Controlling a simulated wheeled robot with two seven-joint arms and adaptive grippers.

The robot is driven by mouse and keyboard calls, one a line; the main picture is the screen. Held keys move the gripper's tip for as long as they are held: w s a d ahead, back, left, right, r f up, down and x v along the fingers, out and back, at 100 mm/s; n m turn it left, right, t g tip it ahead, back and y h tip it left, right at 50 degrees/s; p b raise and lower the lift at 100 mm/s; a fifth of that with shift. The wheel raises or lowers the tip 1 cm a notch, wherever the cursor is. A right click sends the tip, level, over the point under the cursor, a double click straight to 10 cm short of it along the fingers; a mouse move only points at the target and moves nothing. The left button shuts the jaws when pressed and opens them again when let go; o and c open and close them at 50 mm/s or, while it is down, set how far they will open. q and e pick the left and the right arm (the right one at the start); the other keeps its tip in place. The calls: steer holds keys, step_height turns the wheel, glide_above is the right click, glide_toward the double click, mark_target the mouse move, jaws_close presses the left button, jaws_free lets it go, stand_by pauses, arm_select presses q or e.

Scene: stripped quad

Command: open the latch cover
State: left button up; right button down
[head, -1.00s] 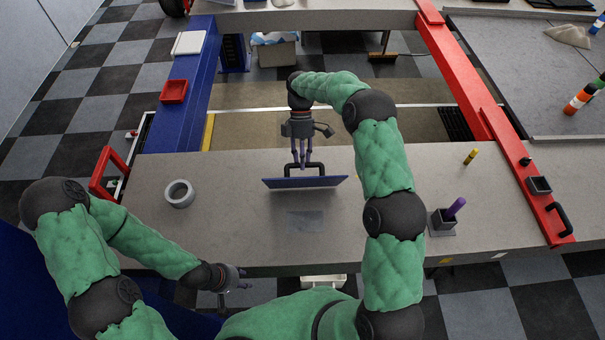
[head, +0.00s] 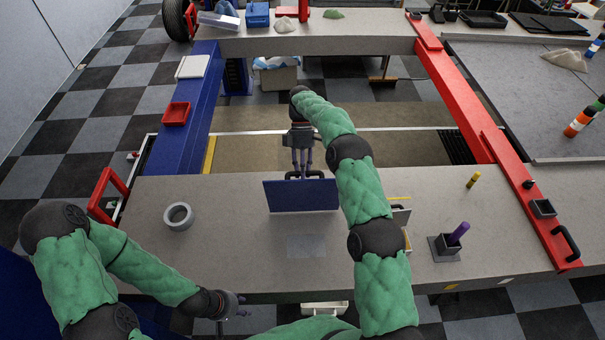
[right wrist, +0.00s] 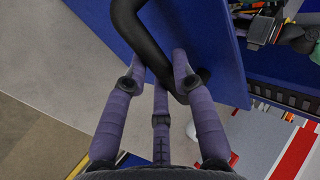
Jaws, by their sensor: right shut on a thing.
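The latch cover is a flat blue panel (head: 301,197) with a black loop handle. In the head view it stands tilted up from the grey bench. My right gripper (head: 303,174) is behind it, with its fingers at the handle. In the right wrist view, the purple fingers (right wrist: 160,85) are closed around the black handle (right wrist: 135,30), and the blue panel (right wrist: 225,60) lies beyond. My left gripper (head: 238,303) hangs at the bench's front edge, away from the cover. Its fingers are too small to judge.
A grey tape roll (head: 179,216) lies on the bench (head: 240,250) at left. A black holder (head: 444,244) with a purple peg and a yellow peg (head: 473,180) are at right. A grey square patch (head: 306,246) lies in front of the cover. Red rails (head: 510,170) border the right side.

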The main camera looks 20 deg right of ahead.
steer(key=shift+w+d+f+g, duration=0.15)
steer(key=shift+f+g, duration=0.25)
steer(key=shift+f, duration=0.45)
steer(key=c, duration=1)
jaws_free()
steer(key=shift+w, duration=0.1)
steer(key=shift+c, duration=0.2)
steer(key=shift+o, duration=0.2)
steer(key=shift+w+d, duration=0.1)
steer(key=shift+w, duration=0.2)
steer(key=shift+s+r, duration=0.15)
steer(key=shift+r, duration=0.25)
